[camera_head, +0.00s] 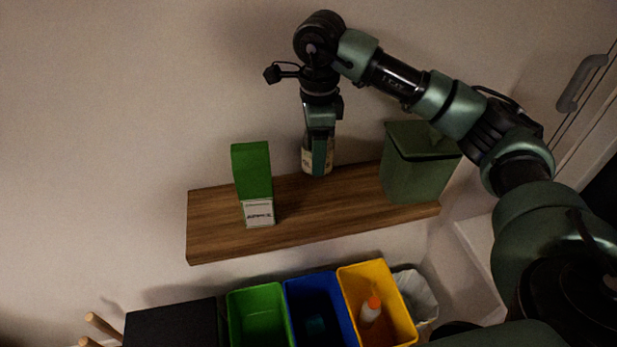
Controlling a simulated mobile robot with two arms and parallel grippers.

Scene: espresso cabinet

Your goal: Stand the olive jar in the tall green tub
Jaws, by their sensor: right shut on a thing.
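The olive jar (307,160), a glass jar with a pale label, is at the back of the wooden shelf. My right gripper (320,160) reaches down over it and is shut on it, hiding its middle and top. I cannot tell whether the jar's base touches the shelf. The tall green tub (259,318) stands below the shelf at the bottom of the view, open at the top, and looks empty. My left gripper is not in view.
On the wooden shelf (212,225) stand a green carton (252,175) and a green lidded bin (415,178). A blue tub (297,295) and a yellow tub (395,310) holding an orange-capped bottle (370,312) adjoin the green tub. A black box (170,325) is left.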

